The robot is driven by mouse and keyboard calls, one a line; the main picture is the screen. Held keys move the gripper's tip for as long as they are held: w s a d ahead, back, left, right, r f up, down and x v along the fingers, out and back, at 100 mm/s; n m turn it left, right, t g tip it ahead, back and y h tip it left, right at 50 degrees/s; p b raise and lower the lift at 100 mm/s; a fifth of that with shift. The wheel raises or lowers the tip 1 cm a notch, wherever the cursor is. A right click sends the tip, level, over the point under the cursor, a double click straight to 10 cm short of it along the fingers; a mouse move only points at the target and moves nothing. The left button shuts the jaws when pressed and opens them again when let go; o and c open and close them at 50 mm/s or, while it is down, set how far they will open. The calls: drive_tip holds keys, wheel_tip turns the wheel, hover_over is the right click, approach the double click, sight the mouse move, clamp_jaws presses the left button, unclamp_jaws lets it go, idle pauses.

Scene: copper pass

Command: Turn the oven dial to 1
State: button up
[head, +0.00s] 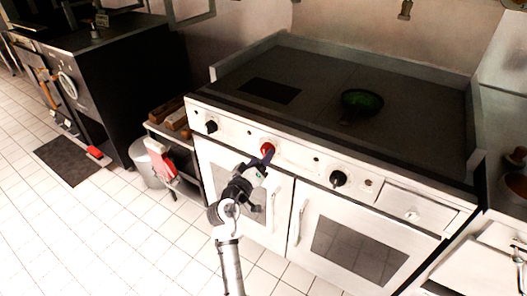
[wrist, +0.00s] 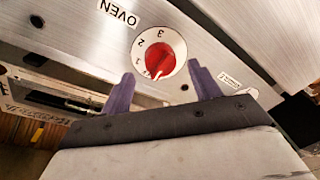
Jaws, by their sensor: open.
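The oven dial is a red knob (wrist: 160,57) on a round white plate marked 1, 2 and 3, near the label OVEN. It also shows on the stove's front panel in the head view (head: 267,147), partly covered by a finger. A pale mark on the knob's lower edge lies near the 1; its exact setting is hard to read. My gripper (wrist: 162,82) is open, its two purple fingers to the left and right of the knob and apart from it. In the head view my gripper (head: 264,160) is right in front of the dial.
A black knob (head: 211,127) is left of the dial and another black knob (head: 339,179) is right of it. Oven doors with handles (head: 302,222) lie below. Tiled floor (head: 120,240) is clear at left.

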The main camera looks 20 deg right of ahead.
sight(266, 151)
drive_tip(key=shift+x, duration=1.5)
drive_tip(key=shift+f, duration=0.1)
drive_tip(key=c, duration=1)
